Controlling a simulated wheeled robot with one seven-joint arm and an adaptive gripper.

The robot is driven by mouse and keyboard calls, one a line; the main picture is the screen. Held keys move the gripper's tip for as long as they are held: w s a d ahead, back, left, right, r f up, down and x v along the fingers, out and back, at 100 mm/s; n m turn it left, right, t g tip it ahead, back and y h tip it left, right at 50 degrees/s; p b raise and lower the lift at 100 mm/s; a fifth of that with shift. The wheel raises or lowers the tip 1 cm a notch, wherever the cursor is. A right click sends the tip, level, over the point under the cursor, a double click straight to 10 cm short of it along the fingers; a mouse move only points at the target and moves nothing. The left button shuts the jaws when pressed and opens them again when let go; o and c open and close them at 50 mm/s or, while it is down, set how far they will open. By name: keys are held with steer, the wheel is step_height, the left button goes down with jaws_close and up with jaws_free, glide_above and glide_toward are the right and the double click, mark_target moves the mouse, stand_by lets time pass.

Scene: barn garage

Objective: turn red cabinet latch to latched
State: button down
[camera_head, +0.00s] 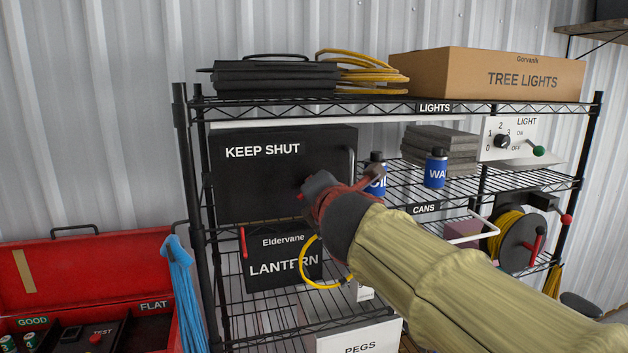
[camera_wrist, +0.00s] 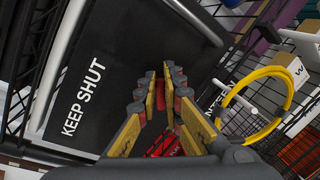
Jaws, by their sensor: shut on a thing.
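The black cabinet marked KEEP SHUT (camera_head: 262,180) sits on the upper shelf of a wire rack, with its front closed or nearly so. It fills the upper left of the wrist view (camera_wrist: 110,60). My gripper (camera_head: 308,190) is at the lower right of its front in the head view and hides what lies there. In the wrist view my gripper (camera_wrist: 161,95) is shut on a small red piece, the red latch (camera_wrist: 169,90), which shows between the fingers. Its exact angle is mostly hidden. A grey handle bar (camera_head: 352,166) stands on the cabinet's right side.
A LANTERN box (camera_head: 272,272) and a yellow hoop (camera_head: 306,271) are just below my gripper. A narrow red bar (camera_head: 243,242) hangs left of them. Blue cans (camera_head: 436,170) stand to the right. A red toolbox (camera_head: 85,262) is at lower left.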

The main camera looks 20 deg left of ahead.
steer(key=shift+w+d+f+m+g+y+p, duration=0.15)
steer(key=shift+m+g+y+p, duration=0.15)
steer(key=shift+m+p, duration=1.15)
steer(key=shift+s+d+m+g+y+p, duration=0.15)
steer(key=shift+m+y+p, duration=0.25)
steer(key=shift+m+p, duration=1)
steer(key=shift+w+m, duration=0.1)
steer(key=shift+m, duration=0.15)
steer(key=c, duration=2.2)
jaws_free()
steer(key=shift+f, duration=0.1)
steer(key=shift+c, duration=0.2)
steer(key=o, duration=0.4)
steer(key=shift+f, duration=0.15)
steer(key=shift+c, duration=0.2)
steer(key=shift+f, duration=0.15)
steer(key=shift+a+b, duration=0.1)
steer(key=shift+b, duration=0.25)
